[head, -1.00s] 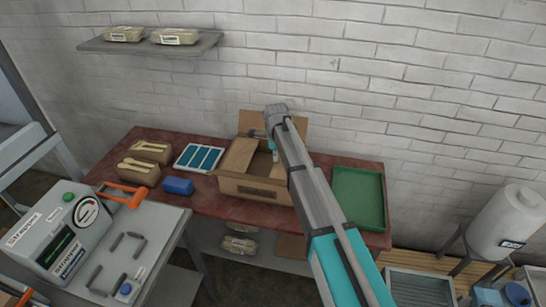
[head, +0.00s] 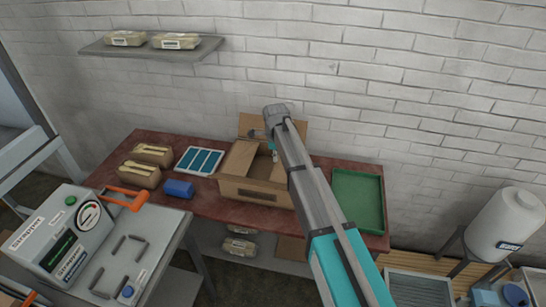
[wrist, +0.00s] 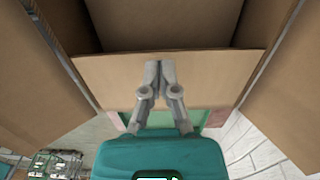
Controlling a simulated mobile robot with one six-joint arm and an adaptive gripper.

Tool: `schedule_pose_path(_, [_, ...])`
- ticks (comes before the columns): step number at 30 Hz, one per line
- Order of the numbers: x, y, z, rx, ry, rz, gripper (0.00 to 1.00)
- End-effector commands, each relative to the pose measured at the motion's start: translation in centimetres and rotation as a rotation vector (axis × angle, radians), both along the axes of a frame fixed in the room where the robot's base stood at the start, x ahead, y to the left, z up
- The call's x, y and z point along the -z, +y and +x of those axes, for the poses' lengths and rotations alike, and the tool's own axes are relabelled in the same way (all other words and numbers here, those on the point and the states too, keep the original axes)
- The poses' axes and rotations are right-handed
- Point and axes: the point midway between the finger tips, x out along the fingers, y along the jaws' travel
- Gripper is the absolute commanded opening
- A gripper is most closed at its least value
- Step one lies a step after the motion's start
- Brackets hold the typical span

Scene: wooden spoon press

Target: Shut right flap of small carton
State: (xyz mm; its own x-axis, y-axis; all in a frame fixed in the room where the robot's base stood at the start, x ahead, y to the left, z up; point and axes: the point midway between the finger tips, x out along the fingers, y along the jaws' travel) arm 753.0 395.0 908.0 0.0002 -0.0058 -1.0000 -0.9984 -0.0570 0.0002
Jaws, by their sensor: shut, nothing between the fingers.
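The small open cardboard carton (head: 252,190) stands on the red-brown table, its inside partly visible. A back flap (head: 252,126) stands up, and another raised flap (head: 300,128) shows behind my arm at the right. In the wrist view, a cardboard panel that looks like the right flap (wrist: 215,75) spans the middle, with the carton's dark inside beyond it. My gripper (wrist: 157,68) is shut and empty, its fingertips overlapping this panel near its far edge. I cannot tell whether they touch. In the head view my arm hides much of the carton's right side.
A green tray (head: 358,228) lies right of the carton. A blue-slotted tray (head: 199,161), a blue block (head: 179,189) and brown packs with wooden spoons (head: 140,173) lie left. A wall shelf (head: 200,48) holds packs.

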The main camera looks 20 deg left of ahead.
Motion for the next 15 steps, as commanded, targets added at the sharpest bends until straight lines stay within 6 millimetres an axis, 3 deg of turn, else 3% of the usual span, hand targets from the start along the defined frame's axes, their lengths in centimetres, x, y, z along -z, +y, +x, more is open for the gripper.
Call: schedule_pose_path(15, [-1.1,-0.1,0.0,0.001,0.0,0.0,0.0])
